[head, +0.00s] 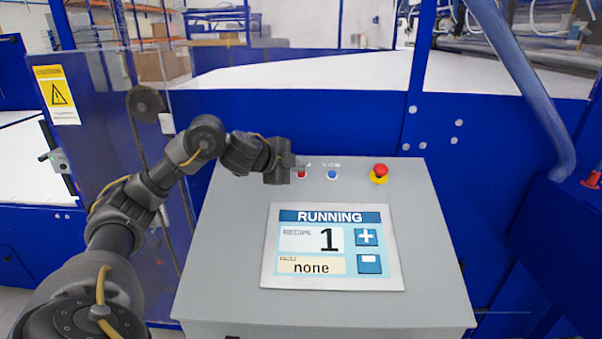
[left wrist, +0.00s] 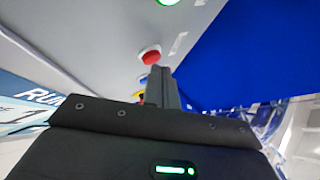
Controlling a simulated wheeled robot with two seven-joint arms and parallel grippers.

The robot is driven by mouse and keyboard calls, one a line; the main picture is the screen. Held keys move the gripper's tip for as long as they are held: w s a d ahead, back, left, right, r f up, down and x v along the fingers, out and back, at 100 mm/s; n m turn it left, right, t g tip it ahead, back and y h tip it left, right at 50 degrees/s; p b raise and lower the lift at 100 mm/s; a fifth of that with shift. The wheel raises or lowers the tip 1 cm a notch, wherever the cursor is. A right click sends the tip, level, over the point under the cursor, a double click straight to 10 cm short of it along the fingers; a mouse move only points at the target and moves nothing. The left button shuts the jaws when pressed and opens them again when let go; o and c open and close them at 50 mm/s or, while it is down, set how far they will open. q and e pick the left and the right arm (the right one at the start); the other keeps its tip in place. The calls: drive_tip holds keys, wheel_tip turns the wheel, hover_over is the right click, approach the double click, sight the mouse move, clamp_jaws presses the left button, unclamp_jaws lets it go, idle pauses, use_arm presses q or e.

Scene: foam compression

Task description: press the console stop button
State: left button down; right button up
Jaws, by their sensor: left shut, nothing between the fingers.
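The grey console (head: 225,255) stands ahead with a row of buttons along its far edge. A small red button (head: 301,174), its label mostly hidden by my gripper, is left of a blue button (head: 332,174). The red button also shows in the left wrist view (left wrist: 150,54), just beyond my fingertips. My left gripper (head: 301,164) is shut and empty, with its fingertips close to the red button; I cannot tell whether they touch. The closed fingers show in the left wrist view (left wrist: 160,75). My right gripper is not in view.
The screen (head: 333,246) reads RUNNING, recipe 1, fault none. A red mushroom button on a yellow base (head: 379,173) sits farther right. A lit green button (left wrist: 168,2) shows in the left wrist view. A clear panel with a warning sign (head: 57,95) stands left.

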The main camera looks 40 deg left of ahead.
use_arm(q)
drive_tip(key=shift+f, duration=0.1)
idle(0.3)
drive_tip(key=shift+w+f, duration=0.1)
drive_tip(key=shift+f, duration=0.25)
drive_tip(key=shift+r+p, duration=0.35)
idle(0.3)
drive_tip(key=shift+d+r+p, duration=0.1)
drive_tip(key=shift+r+p, duration=0.5)
drive_tip(key=r+p, duration=0.1)
drive_tip(key=s+r+p, duration=0.1)
drive_tip(key=r+p, duration=0.1)
drive_tip(key=s+d+r+p, duration=0.1)
drive_tip(key=p, duration=0.1)
drive_tip(key=shift+d+r, duration=0.1)
drive_tip(key=shift+r, duration=0.15)
